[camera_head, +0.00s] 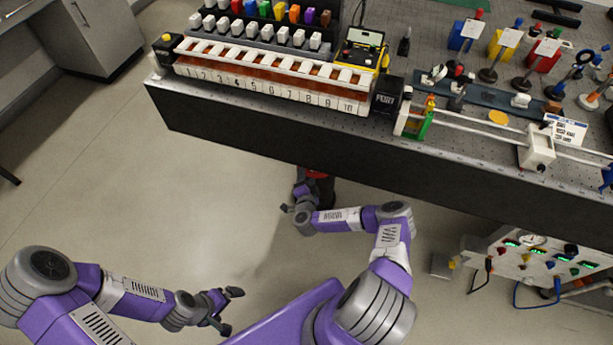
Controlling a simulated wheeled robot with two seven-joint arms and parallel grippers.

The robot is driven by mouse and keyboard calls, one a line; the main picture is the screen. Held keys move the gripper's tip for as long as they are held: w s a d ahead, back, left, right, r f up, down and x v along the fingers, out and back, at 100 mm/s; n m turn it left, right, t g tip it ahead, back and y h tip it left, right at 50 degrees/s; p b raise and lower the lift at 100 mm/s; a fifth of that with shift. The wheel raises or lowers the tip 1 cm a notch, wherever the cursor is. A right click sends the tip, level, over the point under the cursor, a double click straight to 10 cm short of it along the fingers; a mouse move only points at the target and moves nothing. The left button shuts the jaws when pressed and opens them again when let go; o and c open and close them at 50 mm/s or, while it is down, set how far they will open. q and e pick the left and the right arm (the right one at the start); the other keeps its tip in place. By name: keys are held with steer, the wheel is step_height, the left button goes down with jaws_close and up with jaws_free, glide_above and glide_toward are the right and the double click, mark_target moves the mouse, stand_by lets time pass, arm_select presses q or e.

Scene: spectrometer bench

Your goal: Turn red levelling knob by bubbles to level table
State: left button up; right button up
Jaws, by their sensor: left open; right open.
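A red part, which looks like the red levelling knob (317,174), shows just under the front edge of the optical table (300,152), on a dark leg. It is partly hidden by the table and my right gripper. My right gripper (291,199) is open at the left of this part, below the table edge; I cannot tell whether they touch. My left gripper (231,311) is open and empty over the floor at lower left, well away from the table. I cannot make out the bubbles; small green-lit windows show on a panel (530,262) at lower right.
On the table stand a numbered rack (270,88), a yellow meter (361,48), a black box (388,97), a rail with optics (480,125) and several coloured blocks. The panel's cables hang at lower right. The floor (200,215) at left is clear.

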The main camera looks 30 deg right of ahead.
steer(key=x, duration=0.2)
steer(key=shift+w+d+f+b, duration=0.1)
steer(key=shift+w+d+b, duration=0.05)
steer(key=shift+w+b, duration=0.25)
steer(key=shift+s, duration=0.1)
steer(key=c, duration=1)
steer(key=shift+w+a+r+n+g+h+p, duration=0.15)
steer(key=shift+n+g+h+p, duration=0.2)
steer(key=shift+n+g+p, duration=0.85)
steer(key=shift+w+a+r+n+g+h+p, duration=0.15)
steer(key=shift+n+g+h+p, duration=0.25)
steer(key=shift+n+p, duration=1.6)
steer(key=shift+c, duration=0.2)
steer(key=shift+d+m+p, duration=0.15)
steer(key=shift+m+p, duration=0.25)
steer(key=shift+p, duration=0.05)
steer(key=shift+f, duration=0.1)
